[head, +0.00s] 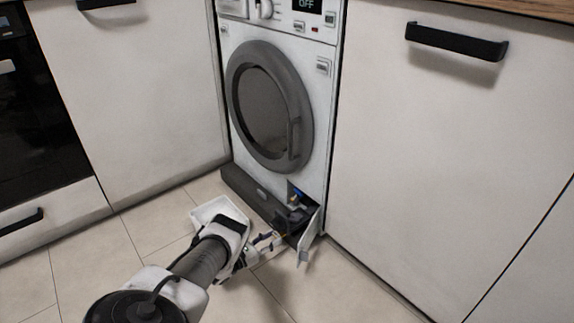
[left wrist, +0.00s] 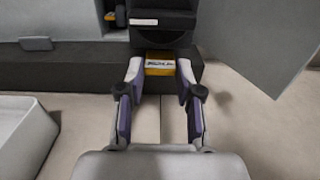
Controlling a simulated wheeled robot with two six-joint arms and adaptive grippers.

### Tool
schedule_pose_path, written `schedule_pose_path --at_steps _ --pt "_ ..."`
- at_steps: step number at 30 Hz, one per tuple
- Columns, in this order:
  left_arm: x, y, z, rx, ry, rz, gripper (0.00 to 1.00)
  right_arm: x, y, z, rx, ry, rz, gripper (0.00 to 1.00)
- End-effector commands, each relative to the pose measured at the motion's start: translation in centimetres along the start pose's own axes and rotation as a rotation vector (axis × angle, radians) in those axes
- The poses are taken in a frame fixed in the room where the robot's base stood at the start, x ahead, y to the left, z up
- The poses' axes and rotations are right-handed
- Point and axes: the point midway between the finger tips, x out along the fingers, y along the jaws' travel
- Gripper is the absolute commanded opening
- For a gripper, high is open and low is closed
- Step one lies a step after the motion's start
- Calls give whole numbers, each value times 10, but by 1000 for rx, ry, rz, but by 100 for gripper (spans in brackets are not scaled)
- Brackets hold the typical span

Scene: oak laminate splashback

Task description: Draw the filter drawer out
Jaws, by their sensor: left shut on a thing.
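The white washing machine (head: 322,140) has a small opening at its lower right. The dark filter drawer (head: 297,216) sits in that opening; it also shows at the top of the left wrist view (left wrist: 163,22). Its front carries a yellow-orange handle (left wrist: 160,64) with a pale label. My left gripper (head: 274,238) is low in front of the opening. In the left wrist view its fingers (left wrist: 160,70) are shut on the handle, one on each side. How far the drawer stands out is hard to tell. My right gripper is not in view.
The white flap (head: 309,240) stands open to the right of the drawer. A white shallow tray (head: 214,210) lies on the floor left of my gripper. A dark plinth (head: 245,192) runs below the machine. Tiled floor is clear to the front right.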

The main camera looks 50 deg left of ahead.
Motion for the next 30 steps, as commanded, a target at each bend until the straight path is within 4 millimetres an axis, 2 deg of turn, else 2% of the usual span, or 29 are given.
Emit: schedule_pose_path --at_steps 6,18,19,20,21,30 --pt "-16 3 2 0 -2 0 0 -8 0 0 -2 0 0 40" --pt "-18 3 0 -1 -2 0 0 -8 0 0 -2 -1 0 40" --pt "-18 3 0 -1 -2 0 45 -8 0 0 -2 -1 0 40" --pt "-18 3 0 -1 -2 0 56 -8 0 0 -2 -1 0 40" --pt "-18 3 0 -1 -2 0 60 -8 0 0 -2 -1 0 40" --pt "-19 3 0 -1 -1 1 60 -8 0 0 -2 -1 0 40"
